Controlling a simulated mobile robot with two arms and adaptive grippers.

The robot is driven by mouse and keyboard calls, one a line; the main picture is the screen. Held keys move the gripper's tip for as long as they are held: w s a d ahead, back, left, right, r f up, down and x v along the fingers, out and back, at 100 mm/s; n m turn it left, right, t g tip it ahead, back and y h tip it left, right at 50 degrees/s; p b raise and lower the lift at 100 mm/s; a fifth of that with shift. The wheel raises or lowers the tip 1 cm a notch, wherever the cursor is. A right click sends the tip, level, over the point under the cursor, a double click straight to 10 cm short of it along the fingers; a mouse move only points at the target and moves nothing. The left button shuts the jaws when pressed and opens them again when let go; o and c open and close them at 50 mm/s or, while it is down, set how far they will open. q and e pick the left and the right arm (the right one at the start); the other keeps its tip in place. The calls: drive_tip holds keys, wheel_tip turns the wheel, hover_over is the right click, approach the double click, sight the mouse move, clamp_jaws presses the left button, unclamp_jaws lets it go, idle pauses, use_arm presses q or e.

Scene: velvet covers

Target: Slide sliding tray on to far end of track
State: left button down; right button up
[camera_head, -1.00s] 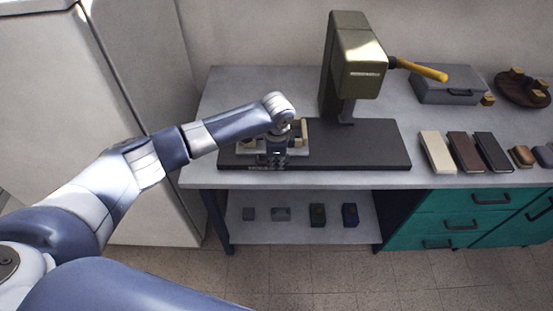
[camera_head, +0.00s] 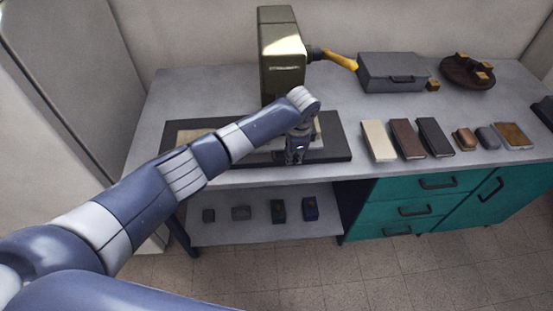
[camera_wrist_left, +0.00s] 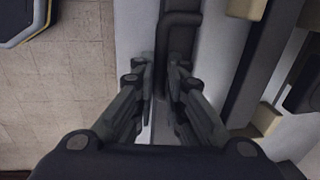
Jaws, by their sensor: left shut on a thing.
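The dark base (camera_head: 338,148) of the olive press (camera_head: 281,60) lies along the front of the bench. A pale track strip (camera_head: 190,136) shows on its left part. My left gripper (camera_head: 295,152) is at the front of the base, right of its middle, shut on the dark handle (camera_wrist_left: 180,30) of the sliding tray. The handle runs between the fingers in the wrist view. The tray (camera_wrist_left: 215,65) is mostly hidden behind my arm and gripper in the head view; a beige block (camera_head: 317,130) shows beside the gripper. My right gripper is out of view.
The press's yellow lever (camera_head: 338,59) sticks out to the right. A grey case (camera_head: 393,72) and a round brown tray (camera_head: 467,73) stand behind. Several covers, including a cream one (camera_head: 379,141), lie right of the base. Teal drawers (camera_head: 410,210) are below.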

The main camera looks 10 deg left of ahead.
sight(306, 159)
use_arm(q)
drive_tip(key=d, duration=0.2)
drive_tip(key=shift+w+d+f+b, duration=0.1)
drive_tip(key=shift+w+d+b, duration=0.25)
drive_tip(key=shift+d, duration=0.05)
drive_tip(key=shift+w+d, duration=0.1)
drive_tip(key=shift+d, duration=0.4)
drive_tip(key=c, duration=1.8)
unclamp_jaws()
drive_tip(key=shift+c, duration=0.2)
drive_tip(key=shift+o, duration=0.9)
drive_tip(key=shift+d, duration=0.1)
drive_tip(key=shift+r, duration=0.2)
drive_tip(key=shift+w, duration=0.1)
drive_tip(key=shift+r, duration=0.3)
wheel_tip(306, 159, up, 11)
drive_tip(key=s, duration=0.2)
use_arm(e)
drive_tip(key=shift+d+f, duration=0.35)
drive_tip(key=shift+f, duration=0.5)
